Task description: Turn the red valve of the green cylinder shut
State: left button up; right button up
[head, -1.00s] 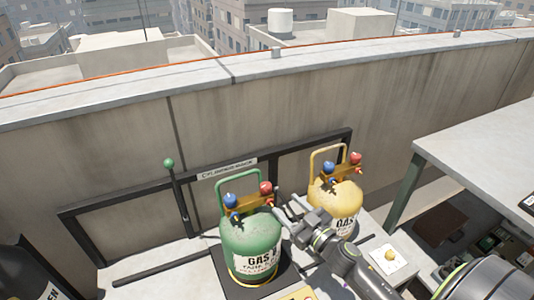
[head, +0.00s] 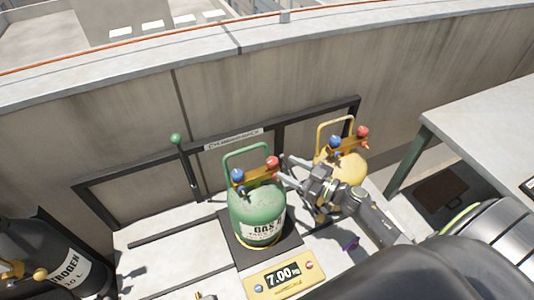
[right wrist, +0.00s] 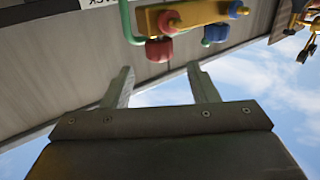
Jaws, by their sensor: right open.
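The green cylinder (head: 257,205) stands upright on a dark scale plate, with a green handle and a brass manifold on top. Its red valve (head: 273,162) is on the manifold's right end and its blue valve (head: 238,175) on the left end. My right gripper (head: 282,168) is open just right of the red valve. In the right wrist view, the red valve (right wrist: 160,50) shows just beyond and between the parted fingertips of my right gripper (right wrist: 160,68). I cannot tell whether they touch it. My left gripper is not in view.
A yellow cylinder (head: 345,166) with red and blue valves stands behind my right gripper. A yellow display (head: 283,277) reads 7.00. A dark nitrogen cylinder (head: 62,255) is at lower left. A black rail (head: 130,175) and parapet wall run behind. A grey table (head: 490,125) is at right.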

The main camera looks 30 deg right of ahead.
aim_at(269, 158)
jog(key=x, duration=0.8)
jog(key=shift+w+a+p, duration=0.15)
jog(key=shift+w+p, duration=0.1)
jog(key=shift+p, duration=0.15)
jog(key=c, duration=1)
jog(key=shift+o, duration=0.2)
jog(key=shift+r, duration=0.1)
